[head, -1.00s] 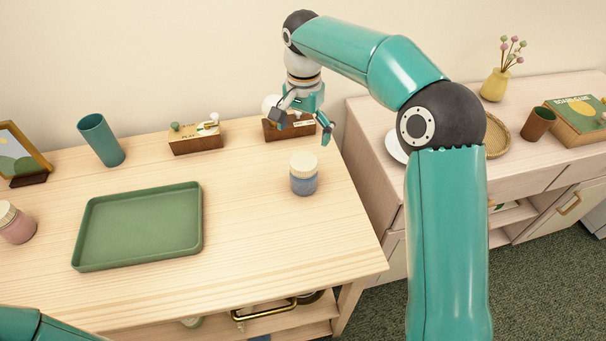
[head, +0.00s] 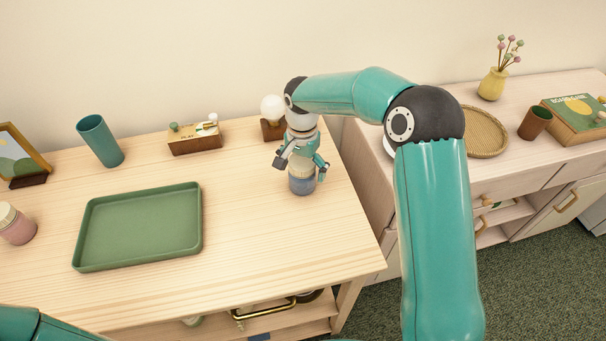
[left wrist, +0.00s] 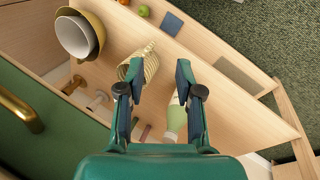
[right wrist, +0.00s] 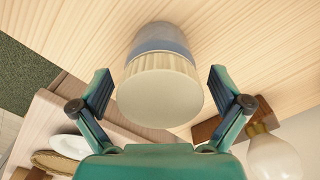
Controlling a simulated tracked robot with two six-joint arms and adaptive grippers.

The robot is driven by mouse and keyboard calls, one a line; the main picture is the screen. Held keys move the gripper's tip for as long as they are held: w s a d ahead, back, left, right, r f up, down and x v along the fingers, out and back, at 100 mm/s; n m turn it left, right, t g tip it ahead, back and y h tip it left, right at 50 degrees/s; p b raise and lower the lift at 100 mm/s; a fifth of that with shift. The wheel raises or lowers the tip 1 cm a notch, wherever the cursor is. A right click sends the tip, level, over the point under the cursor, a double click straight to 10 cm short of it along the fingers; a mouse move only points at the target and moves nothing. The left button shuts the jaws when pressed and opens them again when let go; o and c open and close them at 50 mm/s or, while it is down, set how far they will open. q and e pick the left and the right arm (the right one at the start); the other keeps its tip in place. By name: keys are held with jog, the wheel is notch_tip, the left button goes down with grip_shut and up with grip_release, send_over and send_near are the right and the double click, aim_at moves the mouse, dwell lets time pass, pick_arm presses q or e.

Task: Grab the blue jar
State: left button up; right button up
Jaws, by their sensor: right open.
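The blue jar (head: 302,186) has a pale ribbed lid and stands upright near the right end of the wooden table. My right gripper (head: 302,168) is just above it, with its open fingers on either side of the lid. In the right wrist view, the blue jar (right wrist: 160,38) has its lid between the spread fingers of the right gripper (right wrist: 160,88), with gaps on both sides. My left gripper (left wrist: 160,74) shows in the left wrist view, open and empty over a lower shelf.
A green tray (head: 140,262) lies left of the jar. A bulb lamp (head: 273,108) and a small wooden box (head: 195,138) stand behind. A green cup (head: 100,141) and a pink jar (head: 15,226) are farther left. The table in front of the jar is clear.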

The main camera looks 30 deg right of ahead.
jog(key=c, duration=1.3)
jog(key=shift+r, duration=0.1)
